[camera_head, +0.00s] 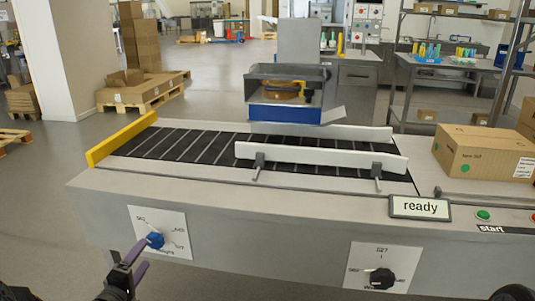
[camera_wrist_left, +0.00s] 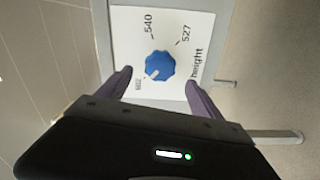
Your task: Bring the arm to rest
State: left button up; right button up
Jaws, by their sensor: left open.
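My left gripper (camera_head: 138,258) is open at the lower left, in front of the machine's front panel. Its purple fingers also show in the left wrist view (camera_wrist_left: 158,80), spread to either side of the blue knob (camera_wrist_left: 160,65), with nothing gripped. The blue knob (camera_head: 155,240) sits on a white dial plate (camera_head: 175,218) marked "height". I cannot tell how far the fingertips are from the knob. My right gripper is not visible; only a dark rounded shape shows at the bottom right.
The machine has a belt (camera_head: 190,145) with a white guide rail (camera_head: 320,158), a black knob (camera_head: 382,278), a "ready" display (camera_head: 420,207) and a green start button (camera_head: 483,215). A cardboard box (camera_head: 475,152) stands on the right.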

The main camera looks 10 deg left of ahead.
pick_arm(q)
jog(key=s+d+f+m+g+y, duration=0.1)
jog(key=s+f+m+g, duration=0.15)
jog(key=f, duration=0.35)
jog(key=s+d+f+m+g+y, duration=0.1)
jog(key=f+g, duration=0.2)
jog(key=f, duration=0.3)
jog(key=s+d+f+m+g+h, duration=0.25)
jog(key=s+d+f, duration=0.25)
jog(key=d, duration=0.4)
jog(key=s+d+f+m+g+h, duration=0.1)
jog(key=s+d+f+m+g, duration=0.25)
jog(key=d, duration=0.55)
jog(key=s+d+f+m+g+h, duration=0.1)
jog(key=s+d+f+g+h, duration=0.1)
jog(key=s+d+f, duration=0.55)
jog(key=s+d+r+m+g+h, duration=0.1)
jog(key=s+d+m+g, duration=0.1)
jog(key=s+d, duration=0.4)
jog(key=s+d+r+m+g, duration=0.15)
jog(key=s+d, duration=0.25)
jog(key=d, duration=0.4)
notch_tip(320, 180, up, 20)
jog(key=p, duration=2)
jog(key=shift+w+d+f+m, duration=0.2)
jog(key=shift+w+d+m, duration=0.1)
jog(key=shift+d, duration=0.1)
